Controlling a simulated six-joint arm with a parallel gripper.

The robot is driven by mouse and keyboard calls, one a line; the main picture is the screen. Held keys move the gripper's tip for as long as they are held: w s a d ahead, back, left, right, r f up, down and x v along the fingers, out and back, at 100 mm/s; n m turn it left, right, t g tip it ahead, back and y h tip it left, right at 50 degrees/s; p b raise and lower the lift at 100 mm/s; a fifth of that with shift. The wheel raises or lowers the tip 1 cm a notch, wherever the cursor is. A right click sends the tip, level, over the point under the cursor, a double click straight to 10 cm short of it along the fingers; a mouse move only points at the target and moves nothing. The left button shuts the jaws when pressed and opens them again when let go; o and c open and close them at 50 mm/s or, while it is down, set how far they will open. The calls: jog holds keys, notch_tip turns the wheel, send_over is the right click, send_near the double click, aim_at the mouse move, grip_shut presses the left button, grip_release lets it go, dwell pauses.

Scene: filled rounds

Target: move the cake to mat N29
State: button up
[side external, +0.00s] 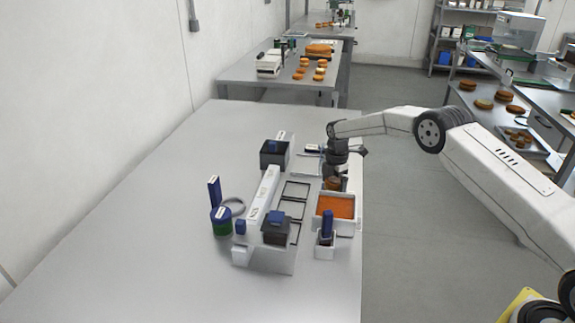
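A small brown round thing (333,184), which looks like the cake, shows just below my gripper (337,175) at the far end of the orange-filled tray (321,212). The gripper points down over it. The fingers are too small and dark to tell whether they are around it, touching it or apart. Dark-edged square mats lie in a row left of the tray: a far one (295,190) and a nearer one (281,212).
A long white block (262,200) runs beside the mats, with dark boxes at its far end (274,154) and near end (276,235). A white holder with a blue-topped item (326,236) stands nearer than the tray. A green-and-blue tub (221,222) stands left. The table's left side is clear.

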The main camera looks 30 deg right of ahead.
aim_at(334, 182)
jog(key=shift+r, duration=0.1)
notch_tip(334, 182, up, 12)
dwell(0.7)
dwell(0.3)
jog(key=shift+r, duration=0.1)
jog(key=s+a+m+t, duration=0.1)
jog(key=s+a+m, duration=0.2)
jog(key=s+m, duration=0.3)
jog(key=s+a+m, duration=0.3)
jog(key=s+m, duration=0.3)
jog(key=s, duration=1)
jog(key=s+a+m+t, duration=0.1)
jog(key=s+a+m, duration=0.2)
jog(key=s+m, duration=0.3)
jog(key=s, duration=0.5)
jog(key=shift+a+r+t, duration=0.15)
jog(key=shift+a+t, duration=0.15)
jog(key=shift+a, duration=0.1)
jog(key=shift+s, duration=0.1)
